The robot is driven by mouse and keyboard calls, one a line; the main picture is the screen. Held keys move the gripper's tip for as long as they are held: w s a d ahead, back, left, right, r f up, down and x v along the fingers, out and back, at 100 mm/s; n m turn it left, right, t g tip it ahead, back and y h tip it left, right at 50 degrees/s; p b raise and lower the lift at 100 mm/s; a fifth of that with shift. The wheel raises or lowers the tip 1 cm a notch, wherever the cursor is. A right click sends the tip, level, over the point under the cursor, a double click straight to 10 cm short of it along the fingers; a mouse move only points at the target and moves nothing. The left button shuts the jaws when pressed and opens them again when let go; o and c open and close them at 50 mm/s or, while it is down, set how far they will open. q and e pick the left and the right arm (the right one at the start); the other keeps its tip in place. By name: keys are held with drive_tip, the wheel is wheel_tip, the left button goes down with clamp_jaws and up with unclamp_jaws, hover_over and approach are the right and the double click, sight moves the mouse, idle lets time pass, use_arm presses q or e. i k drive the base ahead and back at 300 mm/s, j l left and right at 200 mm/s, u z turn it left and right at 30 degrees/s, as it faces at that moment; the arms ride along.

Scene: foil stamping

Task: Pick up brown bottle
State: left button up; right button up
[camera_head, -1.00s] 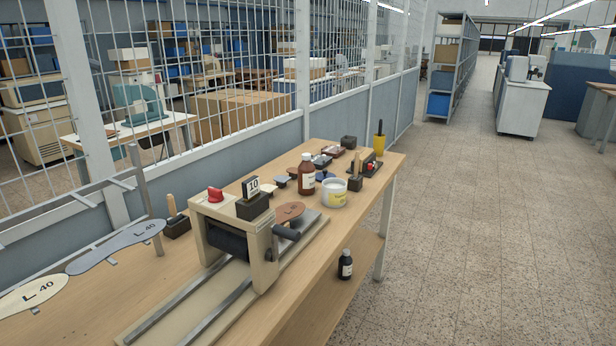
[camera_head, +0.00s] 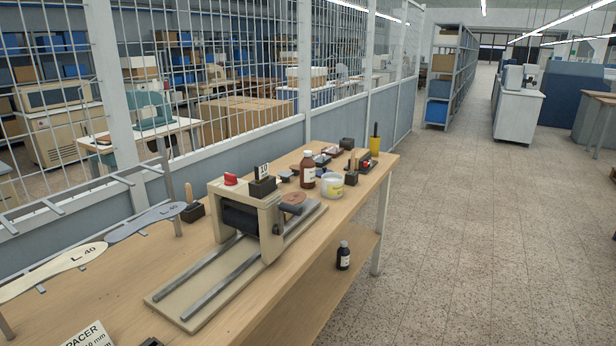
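A smaller dark bottle (camera_head: 343,256) with a black cap and a white label stands on the lower shelf under the bench. Neither of my grippers is in view.
The beige stamping machine (camera_head: 266,205) with two metal rails takes up the bench middle. A yellow cup (camera_head: 375,146) stands at the far end. A mesh partition (camera_head: 256,136) runs behind the bench. The floor (camera_head: 470,240) at right is clear.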

sight(307, 167)
drive_tip(key=i+l, duration=1.45)
drive_tip(key=i+l+u, duration=0.1)
drive_tip(key=i+l, duration=0.2)
drive_tip(key=i+l+u, duration=0.15)
drive_tip(key=l, duration=0.25)
drive_tip(key=i+l+u, duration=0.1)
drive_tip(key=i+l, duration=0.3)
drive_tip(key=i+l+u, duration=0.15)
drive_tip(key=l, duration=0.25)
drive_tip(key=i+l+u, duration=0.1)
drive_tip(key=i+l, duration=0.2)
drive_tip(key=l, duration=0.15)
